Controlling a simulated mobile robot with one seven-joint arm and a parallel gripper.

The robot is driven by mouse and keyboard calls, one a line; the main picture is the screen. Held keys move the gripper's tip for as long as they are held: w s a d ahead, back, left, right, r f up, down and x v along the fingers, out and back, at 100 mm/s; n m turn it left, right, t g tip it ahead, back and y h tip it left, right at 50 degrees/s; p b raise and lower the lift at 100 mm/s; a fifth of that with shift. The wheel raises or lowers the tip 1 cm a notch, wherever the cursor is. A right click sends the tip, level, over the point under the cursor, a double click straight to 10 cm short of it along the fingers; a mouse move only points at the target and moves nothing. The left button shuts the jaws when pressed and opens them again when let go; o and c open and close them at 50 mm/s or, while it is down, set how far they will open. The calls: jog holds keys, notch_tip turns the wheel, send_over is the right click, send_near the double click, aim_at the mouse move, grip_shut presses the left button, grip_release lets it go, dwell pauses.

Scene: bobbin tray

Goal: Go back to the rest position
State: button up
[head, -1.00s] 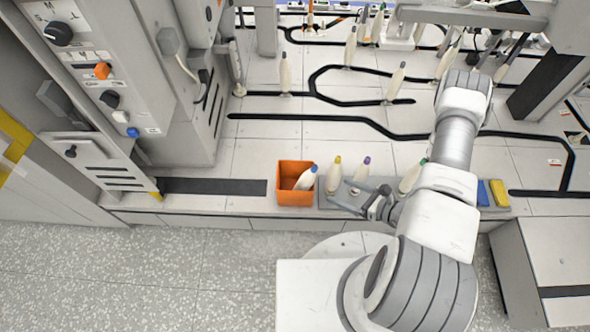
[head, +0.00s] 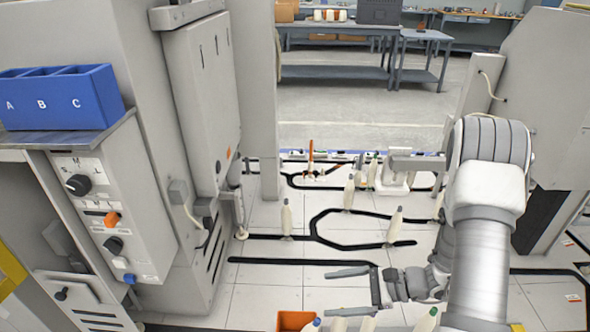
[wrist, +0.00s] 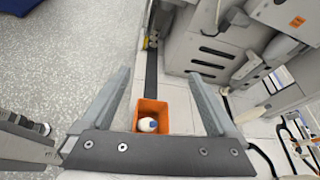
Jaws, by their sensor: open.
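My gripper (head: 362,289) is open and empty, raised above the front of the white tiled deck. In the wrist view its two fingers (wrist: 165,95) stand wide apart with the orange bin (wrist: 153,105) seen far below between them. A white bobbin with a blue tip (wrist: 148,125) lies in that bin. In the head view only the top of the orange bin (head: 296,318) shows at the bottom edge, with several bobbin tops beside it. My arm covers part of the deck at the right.
A blue box marked A, B, C (head: 58,97) sits on the control cabinet at left. Several bobbins, one of them here (head: 286,218), stand along black tracks on the deck. A grey column (head: 257,100) rises behind. Tables (head: 345,72) stand far back, beyond open floor.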

jog(key=s+d+r+n+t+h, duration=0.1)
jog(key=s+r+n+h, duration=0.4)
jog(key=r, duration=0.4)
jog(key=s+d+r+n+t+h, duration=0.15)
jog(key=s+r+n+h, duration=0.25)
jog(key=r+n, duration=0.45)
jog(key=s+d+r+n+t+h, duration=0.15)
jog(key=s+r+n+h, duration=0.3)
jog(key=r, duration=0.65)
notch_tip(320, 180, up, 14)
jog(key=p, duration=1.3)
jog(key=shift+d+f+m+g+p, duration=0.2)
jog(key=shift+d+m+g+p, duration=0.1)
jog(key=shift+p, duration=0.1)
